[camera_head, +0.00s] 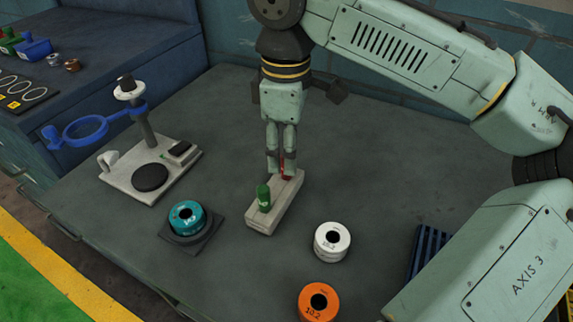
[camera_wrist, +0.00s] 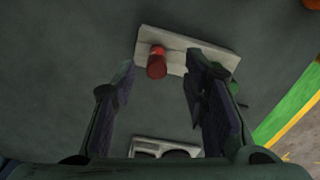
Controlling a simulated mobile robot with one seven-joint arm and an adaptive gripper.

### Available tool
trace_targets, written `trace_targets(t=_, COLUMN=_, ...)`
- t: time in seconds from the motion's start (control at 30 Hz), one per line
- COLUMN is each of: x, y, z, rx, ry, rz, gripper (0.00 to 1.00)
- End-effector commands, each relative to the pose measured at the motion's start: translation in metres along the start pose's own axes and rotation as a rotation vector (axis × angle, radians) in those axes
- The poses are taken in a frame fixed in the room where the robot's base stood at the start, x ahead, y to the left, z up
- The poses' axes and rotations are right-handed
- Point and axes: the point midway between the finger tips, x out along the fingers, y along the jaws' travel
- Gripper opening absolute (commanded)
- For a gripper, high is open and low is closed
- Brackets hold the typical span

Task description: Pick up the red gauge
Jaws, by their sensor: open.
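The red gauge (camera_head: 287,178) stands in a pale block (camera_head: 277,209), at the end farther from the camera. In the head view my gripper (camera_head: 281,171) is directly above it, and the fingers hide part of it. In the wrist view the red gauge (camera_wrist: 157,63) shows its round top between the two open fingers (camera_wrist: 160,82), nearer the left one. I see no contact. A green gauge (camera_head: 264,198) stands in the block's near end; in the wrist view the right finger largely covers that end.
A teal ring (camera_head: 187,217) sits on a dark square base left of the block. A white ring (camera_head: 332,241) and an orange ring (camera_head: 319,301) lie to the right. A stand with a blue loop (camera_head: 86,133) is at left. The bench behind the block is clear.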

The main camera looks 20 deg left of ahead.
Motion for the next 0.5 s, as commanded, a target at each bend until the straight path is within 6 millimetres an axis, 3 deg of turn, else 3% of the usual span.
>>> trace_targets(t=0.23, x=0.033, y=0.002, z=0.0, rx=0.001, ry=-0.001, rz=-0.001, gripper=0.4)
trace_targets(t=0.5, x=0.038, y=0.003, z=0.0, rx=0.002, ry=0.001, rz=0.0, gripper=0.4)
